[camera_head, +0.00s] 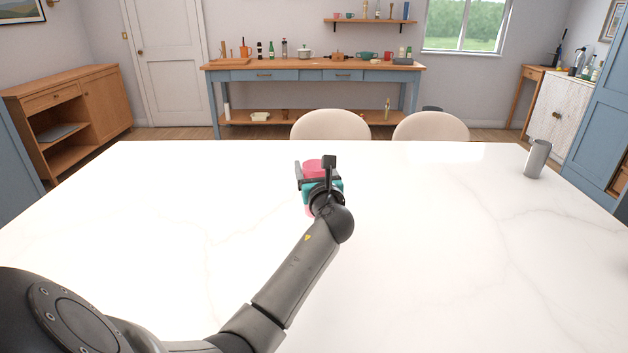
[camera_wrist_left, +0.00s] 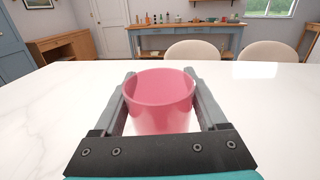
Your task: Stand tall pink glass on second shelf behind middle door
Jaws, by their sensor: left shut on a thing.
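The tall pink glass (camera_head: 312,167) is at the far middle of the white marble table, partly hidden behind my left gripper in the head view. In the left wrist view the pink glass (camera_wrist_left: 160,98) stands upright with its open rim up, between the two grey fingers. My left gripper (camera_head: 318,181) is shut on it, one finger on each side. I cannot tell whether the glass base touches the table. My right gripper is not in view. No middle door with shelves behind it can be made out.
The white table (camera_head: 180,230) is largely clear. A grey cup (camera_head: 537,159) stands near its right edge. Two cream chairs (camera_head: 331,125) stand beyond the far edge. A blue workbench (camera_head: 310,77) is at the back wall, and a blue cupboard (camera_head: 600,115) at the right.

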